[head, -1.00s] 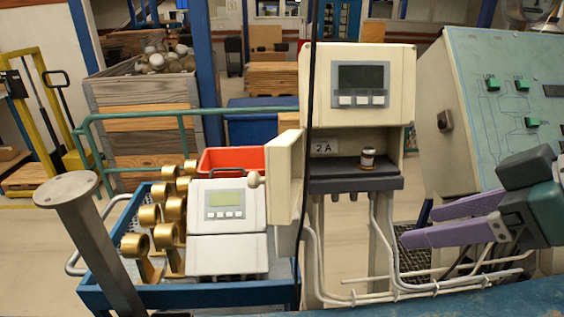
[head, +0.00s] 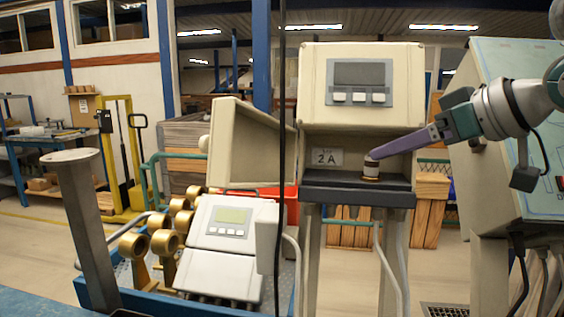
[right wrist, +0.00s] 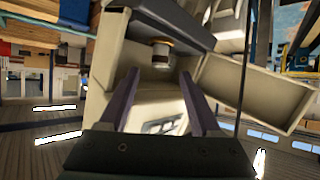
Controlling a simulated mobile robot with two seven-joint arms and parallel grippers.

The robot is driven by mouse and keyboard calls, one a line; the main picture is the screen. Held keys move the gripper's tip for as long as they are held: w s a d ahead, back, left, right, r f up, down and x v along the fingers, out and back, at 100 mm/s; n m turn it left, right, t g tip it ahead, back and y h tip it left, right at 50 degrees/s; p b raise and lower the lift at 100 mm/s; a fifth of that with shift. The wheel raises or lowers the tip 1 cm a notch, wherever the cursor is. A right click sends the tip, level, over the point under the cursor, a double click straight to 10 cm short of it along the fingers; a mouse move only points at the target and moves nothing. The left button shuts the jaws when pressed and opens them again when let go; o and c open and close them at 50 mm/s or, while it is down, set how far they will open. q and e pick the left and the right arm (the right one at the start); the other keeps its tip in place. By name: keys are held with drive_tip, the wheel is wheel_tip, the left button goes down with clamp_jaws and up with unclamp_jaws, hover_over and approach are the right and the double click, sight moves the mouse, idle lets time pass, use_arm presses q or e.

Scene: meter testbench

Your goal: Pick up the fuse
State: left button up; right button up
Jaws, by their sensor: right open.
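The fuse (head: 371,168) is a small upright cylinder with a pale body and brass-coloured bands. It stands on the dark ledge (head: 340,190) of the meter housing marked 2A. My right gripper (head: 380,154) reaches in from the right with its purple fingers pointing at the fuse and overlapping its top in the head view. In the right wrist view the fuse (right wrist: 161,54) lies just beyond the open fingertips (right wrist: 159,75), in line with the gap between them. Nothing is between the fingers. My left gripper is out of view.
The housing's cover (head: 255,147) stands open on the left. A meter (head: 231,221) and several brass rings (head: 164,243) sit on the blue cart below. A green panel console (head: 520,150) rises at right. A black cable (head: 282,120) hangs in front.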

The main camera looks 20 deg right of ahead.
sight(371, 168)
drive_tip(key=shift+p+x, duration=0.55)
drive_tip(key=shift+x, duration=2.35)
clamp_jaws()
